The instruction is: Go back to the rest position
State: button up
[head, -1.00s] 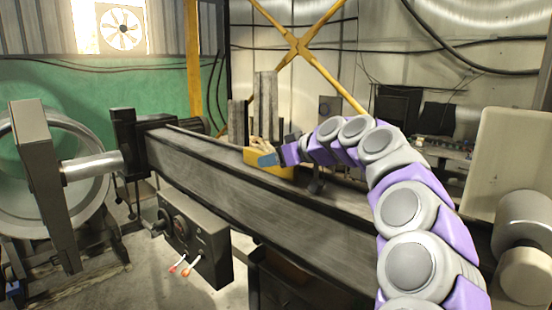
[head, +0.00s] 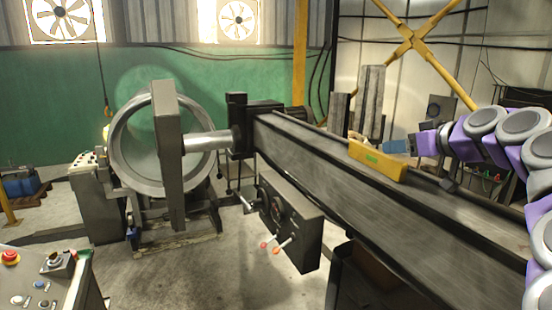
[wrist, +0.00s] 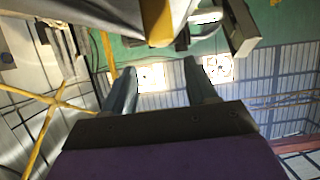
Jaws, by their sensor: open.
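My gripper (head: 388,147) is in the right half of the head view, at the end of my purple and grey arm. It is just above the right part of a yellow block (head: 374,160) with a green patch, which lies on top of the long grey boom (head: 310,165). In the wrist view, my gripper's two fingers (wrist: 159,68) are apart with nothing between them. The yellow block also shows there at the top (wrist: 158,22), beyond the fingertips. Whether gripper and block touch, I cannot tell.
A large metal ring (head: 122,150) on a stand is at the left. A control box (head: 290,220) with levers hangs on the boom's near side. A control panel (head: 40,285) with a red button is at the lower left. The floor (head: 190,275) between is clear.

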notch_tip(320, 180, up, 5)
jog(key=p, duration=0.4)
jog(key=s+a+f+n+g+y+b, duration=0.1)
jog(key=s+a+f+g+b, duration=0.15)
jog(key=a+f, duration=0.4)
jog(key=s+a+f+g+b, duration=0.2)
jog(key=s+a+f, duration=0.2)
jog(key=a, duration=0.5)
jog(key=s+a+f+g+b, duration=0.3)
jog(key=s+a+f, duration=0.3)
jog(key=s+f, duration=0.5)
jog(key=s+d+f+m+g+h+b, duration=0.1)
jog(key=s+f+m+g+h+b, duration=0.1)
jog(key=s+f, duration=1.1)
jog(key=s+d+f+m+g+h+b, duration=0.2)
jog(key=s+f+g+b, duration=0.3)
jog(key=s+f, duration=0.9)
jog(key=shift+s+f+m+h, duration=0.15)
jog(key=shift+f+m+h, duration=0.35)
jog(key=shift+f+h, duration=0.25)
jog(key=shift+r, duration=0.1)
